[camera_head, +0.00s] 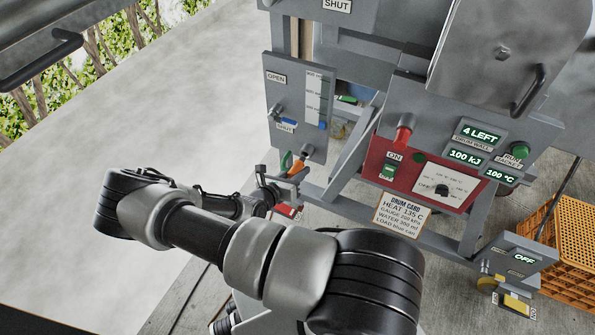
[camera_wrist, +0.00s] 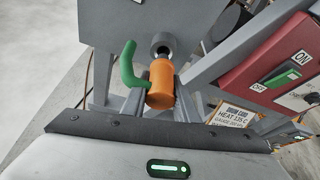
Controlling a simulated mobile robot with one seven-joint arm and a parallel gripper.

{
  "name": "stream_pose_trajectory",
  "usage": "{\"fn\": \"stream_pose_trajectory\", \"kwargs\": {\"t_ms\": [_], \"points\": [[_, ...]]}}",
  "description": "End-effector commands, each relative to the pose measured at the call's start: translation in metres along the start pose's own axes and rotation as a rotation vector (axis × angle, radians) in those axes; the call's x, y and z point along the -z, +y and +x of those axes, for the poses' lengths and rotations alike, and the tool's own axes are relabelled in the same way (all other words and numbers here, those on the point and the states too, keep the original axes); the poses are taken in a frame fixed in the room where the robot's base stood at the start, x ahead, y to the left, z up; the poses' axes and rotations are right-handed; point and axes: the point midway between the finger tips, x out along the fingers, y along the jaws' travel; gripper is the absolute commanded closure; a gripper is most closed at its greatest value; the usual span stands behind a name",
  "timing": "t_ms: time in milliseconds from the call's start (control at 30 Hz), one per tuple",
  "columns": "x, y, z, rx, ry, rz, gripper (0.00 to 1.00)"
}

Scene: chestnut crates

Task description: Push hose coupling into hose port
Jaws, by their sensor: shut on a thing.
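The orange hose coupling (camera_wrist: 161,86) is held between the two fingers of my gripper (camera_wrist: 160,97) in the wrist view. The hose port (camera_wrist: 163,45) is a grey ring with a dark opening on the grey panel, just beyond the coupling's far end. The coupling points toward it, but I cannot tell whether they touch. A curved green handle (camera_wrist: 129,65) stands beside the coupling on its left; its attachment is hidden. In the head view, the coupling (camera_head: 298,167) is small at the end of my gripper (camera_head: 286,179), below the port (camera_head: 306,151).
The red switch box (camera_head: 385,173) and drum card (camera_head: 397,213) are to the right. Orange crates (camera_head: 560,250) stand far right. Floor at left is clear.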

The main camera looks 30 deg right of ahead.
Motion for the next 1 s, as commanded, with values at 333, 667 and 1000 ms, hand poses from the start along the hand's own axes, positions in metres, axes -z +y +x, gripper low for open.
{"fn": "stream_pose_trajectory", "kwargs": {"t_ms": [333,667,1000], "points": [[-0.004,0.000,0.009,0.001,-0.002,0.001,1.00],[-0.008,0.000,0.018,0.000,-0.001,0.001,1.00],[-0.012,0.000,0.028,0.000,-0.001,0.001,1.00]]}}
